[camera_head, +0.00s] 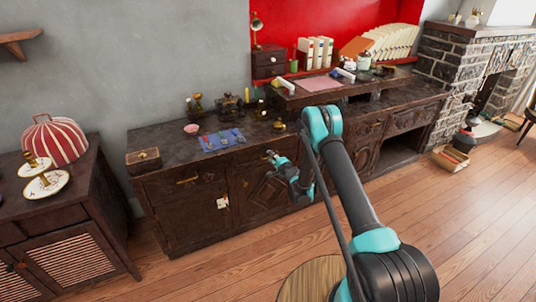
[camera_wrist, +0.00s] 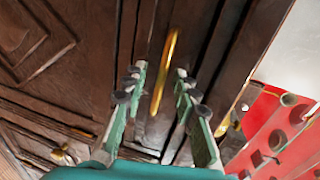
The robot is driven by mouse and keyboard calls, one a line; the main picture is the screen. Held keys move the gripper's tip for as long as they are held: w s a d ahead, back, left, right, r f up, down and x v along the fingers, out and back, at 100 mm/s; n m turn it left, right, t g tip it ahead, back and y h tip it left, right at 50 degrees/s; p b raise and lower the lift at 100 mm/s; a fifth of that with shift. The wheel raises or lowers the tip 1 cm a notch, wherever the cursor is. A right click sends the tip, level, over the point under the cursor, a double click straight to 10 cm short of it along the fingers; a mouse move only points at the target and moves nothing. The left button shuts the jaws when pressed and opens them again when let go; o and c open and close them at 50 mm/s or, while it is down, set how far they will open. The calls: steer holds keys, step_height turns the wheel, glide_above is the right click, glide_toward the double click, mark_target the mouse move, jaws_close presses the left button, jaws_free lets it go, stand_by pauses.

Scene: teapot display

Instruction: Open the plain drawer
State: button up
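My gripper (camera_head: 271,156) is at the front of the long dark wooden sideboard, just below its top edge. In the wrist view, my gripper (camera_wrist: 160,74) is open, with one finger on each side of a long brass handle (camera_wrist: 166,70). I see no finger clearly touching the handle, and the depth between them is hard to judge. The handle is on a narrow plain dark front (camera_wrist: 146,40) beside a carved panel (camera_wrist: 35,45). This front looks closed. In the head view my arm and gripper hide it.
A plain front with a brass handle (camera_head: 188,181) is at the sideboard's left, with a white tag (camera_head: 222,202) nearby. Small items, including a blue mat (camera_head: 221,140) and pink bowl (camera_head: 191,128), stand on top. The floor (camera_head: 235,262) in front is clear.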

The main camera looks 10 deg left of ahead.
steer(key=shift+w+a, duration=0.1)
steer(key=shift+w, duration=0.05)
steer(key=shift+c, duration=0.6)
jaws_close()
